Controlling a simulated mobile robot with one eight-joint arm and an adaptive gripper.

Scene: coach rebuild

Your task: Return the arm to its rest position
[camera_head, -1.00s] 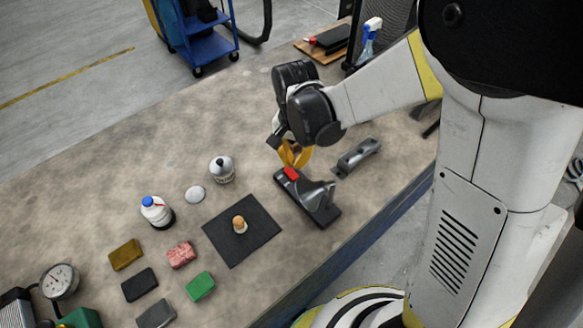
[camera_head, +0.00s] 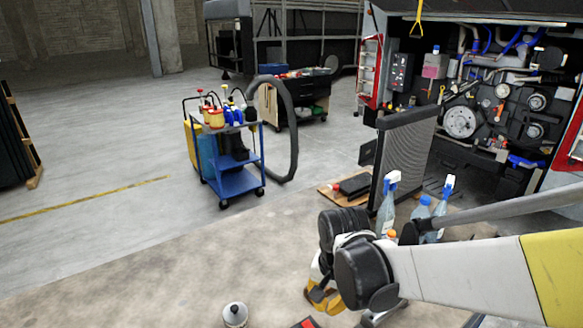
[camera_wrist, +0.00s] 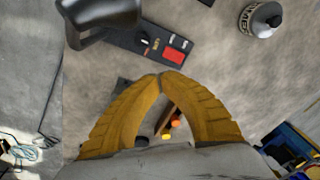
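My gripper (camera_head: 322,298) hangs over the workbench (camera_head: 180,262) at the lower middle of the head view, with my arm reaching in from the right. In the wrist view my gripper's yellow fingers (camera_wrist: 160,78) curve together and meet at the tips, with nothing seen held between them. Below them lies a black device with a red block (camera_wrist: 175,54), apart from the fingertips. A dark grey part (camera_wrist: 100,18) shows beside it at the upper left.
A white and grey bottle (camera_head: 235,314) stands on the bench; spray bottles (camera_head: 387,208) stand near my forearm. A black grille panel (camera_head: 405,160) rises behind. A blue cart (camera_head: 232,180) stands on the floor beyond, and an open engine bay (camera_head: 480,100) is at the right.

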